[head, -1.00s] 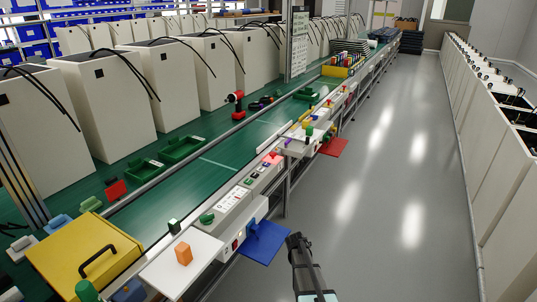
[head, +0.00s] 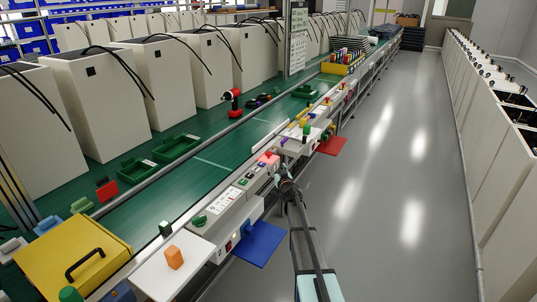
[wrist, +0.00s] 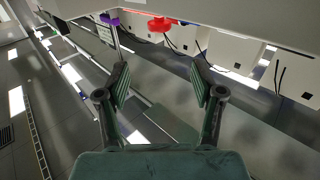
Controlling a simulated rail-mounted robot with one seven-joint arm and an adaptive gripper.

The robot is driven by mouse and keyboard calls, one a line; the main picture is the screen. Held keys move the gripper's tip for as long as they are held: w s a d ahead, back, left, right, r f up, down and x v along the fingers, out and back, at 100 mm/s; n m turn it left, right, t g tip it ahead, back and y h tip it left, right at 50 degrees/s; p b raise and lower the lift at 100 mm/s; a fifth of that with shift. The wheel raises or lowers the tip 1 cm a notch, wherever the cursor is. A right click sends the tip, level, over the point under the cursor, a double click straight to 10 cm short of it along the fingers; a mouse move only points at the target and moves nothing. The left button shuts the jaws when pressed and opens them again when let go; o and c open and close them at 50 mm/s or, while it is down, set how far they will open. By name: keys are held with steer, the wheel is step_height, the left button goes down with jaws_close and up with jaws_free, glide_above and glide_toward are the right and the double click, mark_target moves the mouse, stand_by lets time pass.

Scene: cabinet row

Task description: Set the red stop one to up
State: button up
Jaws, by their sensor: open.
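A red stop with a round head (wrist: 160,24) juts from a white panel (wrist: 200,10) at the top of the wrist view. A small red piece on the console (head: 268,158), likely the same stop, shows in the head view just left of my gripper (head: 281,174). In the wrist view my gripper (wrist: 160,88) is open and empty, with its two fingers spread apart below the stop. The stop is beyond the fingertips and does not appear to touch them. Whether the stop is up or down cannot be told.
A purple knob (wrist: 108,18) stands left of the stop in the wrist view. A blue plate (head: 258,244) and a red plate (head: 331,146) stick out from the bench's aisle side. A yellow box (head: 72,258) is at the front left. The aisle floor (head: 400,220) is clear.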

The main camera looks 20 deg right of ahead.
mark_target(270, 155)
steer(key=w, duration=0.5)
steer(key=w+d+p, duration=0.1)
steer(key=w, duration=0.4)
steer(key=w+d+p, duration=0.1)
steer(key=w, duration=0.4)
